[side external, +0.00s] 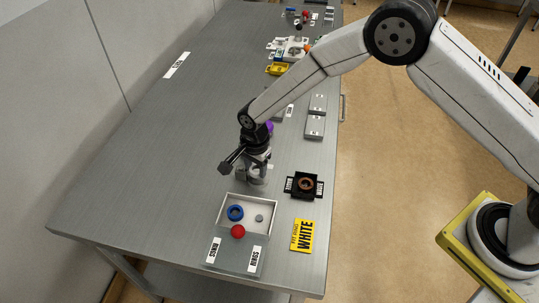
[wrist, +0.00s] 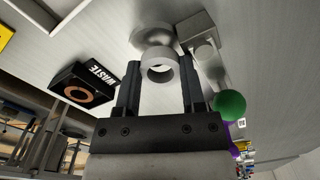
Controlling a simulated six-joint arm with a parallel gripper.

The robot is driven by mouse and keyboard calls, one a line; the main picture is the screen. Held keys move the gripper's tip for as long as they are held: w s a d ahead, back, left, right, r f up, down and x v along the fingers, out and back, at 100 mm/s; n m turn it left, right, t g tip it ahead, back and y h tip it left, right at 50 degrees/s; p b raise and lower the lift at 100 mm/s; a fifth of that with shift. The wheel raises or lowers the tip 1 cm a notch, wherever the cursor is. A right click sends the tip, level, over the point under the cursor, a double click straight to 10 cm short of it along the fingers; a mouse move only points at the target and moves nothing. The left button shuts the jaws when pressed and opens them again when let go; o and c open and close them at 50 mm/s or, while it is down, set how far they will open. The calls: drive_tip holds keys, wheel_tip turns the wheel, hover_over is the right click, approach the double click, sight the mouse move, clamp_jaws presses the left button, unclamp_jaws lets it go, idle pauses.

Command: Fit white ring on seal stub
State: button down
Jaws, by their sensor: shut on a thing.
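My gripper (wrist: 160,78) is shut on the white ring (wrist: 160,55), which sits between the two black fingertips in the wrist view. Its hole faces the camera. A rounded grey metal piece (wrist: 153,33), perhaps the seal stub, shows just beyond the ring; I cannot tell whether they touch. In the side view my gripper (side external: 257,166) is low over the bench, just behind the open tray. A pale grey cylindrical part (side external: 257,176) stands beneath it. The ring cannot be made out clearly there.
The tray (side external: 272,219) holds a blue ring (side external: 235,212) and a small grey piece (side external: 259,218); a red knob (side external: 238,231) is at its front. A black waste holder (side external: 291,185) and yellow card (side external: 302,235) lie right. A green ball (wrist: 229,104) is close to the right finger.

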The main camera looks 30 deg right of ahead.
drive_tip(key=shift+s+d+f, duration=0.15)
drive_tip(key=shift+s+f, duration=0.2)
drive_tip(key=shift+f, duration=0.45)
drive_tip(key=shift+s+d+f, duration=0.15)
drive_tip(key=shift+s+f, duration=0.2)
drive_tip(key=shift+f, duration=0.4)
drive_tip(key=shift+c, duration=1)
unclamp_jaws()
drive_tip(key=shift+c, duration=1)
drive_tip(key=shift+o, duration=0.3)
drive_tip(key=shift+r, duration=0.15)
drive_tip(key=shift+w+r, duration=0.15)
drive_tip(key=shift+r, duration=0.6)
drive_tip(key=shift+o, duration=0.7)
drive_tip(key=shift+r, duration=0.15)
drive_tip(key=shift+w+a+r, duration=0.1)
drive_tip(key=shift+r, duration=0.9)
drive_tip(key=shift+w+a+r, duration=0.1)
drive_tip(key=shift+r, duration=0.9)
